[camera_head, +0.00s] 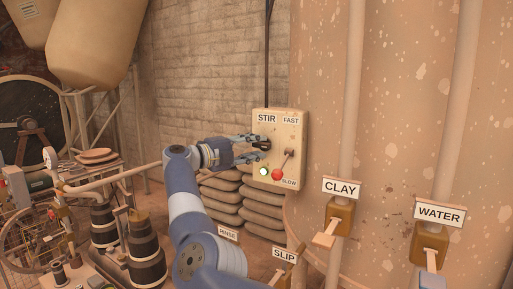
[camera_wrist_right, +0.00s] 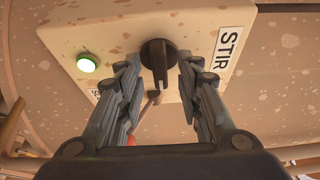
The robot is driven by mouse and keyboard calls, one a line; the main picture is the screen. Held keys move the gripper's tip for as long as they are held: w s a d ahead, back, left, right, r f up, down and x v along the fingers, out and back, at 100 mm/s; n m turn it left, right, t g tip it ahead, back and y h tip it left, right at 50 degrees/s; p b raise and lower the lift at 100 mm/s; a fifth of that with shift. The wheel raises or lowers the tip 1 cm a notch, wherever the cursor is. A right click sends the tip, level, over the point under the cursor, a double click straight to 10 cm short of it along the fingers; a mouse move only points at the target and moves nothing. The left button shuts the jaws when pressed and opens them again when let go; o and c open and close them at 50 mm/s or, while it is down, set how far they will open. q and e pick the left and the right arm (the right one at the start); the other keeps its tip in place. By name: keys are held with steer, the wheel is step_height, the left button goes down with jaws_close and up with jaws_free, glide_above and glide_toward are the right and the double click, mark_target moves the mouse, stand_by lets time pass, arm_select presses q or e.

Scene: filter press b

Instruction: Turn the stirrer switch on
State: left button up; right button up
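The stirrer switch is a dark round knob (camera_wrist_right: 158,55) with a raised grip bar, on the cream control box (camera_head: 292,122) labelled STIR (camera_wrist_right: 229,48). In the right wrist view its bar points toward the bottom of the picture. My right gripper (camera_head: 261,148) is at the box front. In the right wrist view its fingers (camera_wrist_right: 160,64) are open, one on each side of the knob, with gaps visible. In the head view the fingers partly hide the knob. A green lamp (camera_head: 264,171) glows low on the box; it also shows in the wrist view (camera_wrist_right: 87,64). My left gripper is not in view.
A lever with a red ball (camera_head: 277,175) sits beside the knob, between FAST and SLOW labels. Stacked sacks (camera_head: 225,196) lie below the box. CLAY (camera_head: 340,216) and WATER (camera_head: 429,243) valve boxes are on pipes at right. Cluttered equipment stands at left.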

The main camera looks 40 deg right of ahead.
steer(key=w+a, duration=0.1)
steer(key=a, duration=1)
steer(key=shift+w, duration=0.15)
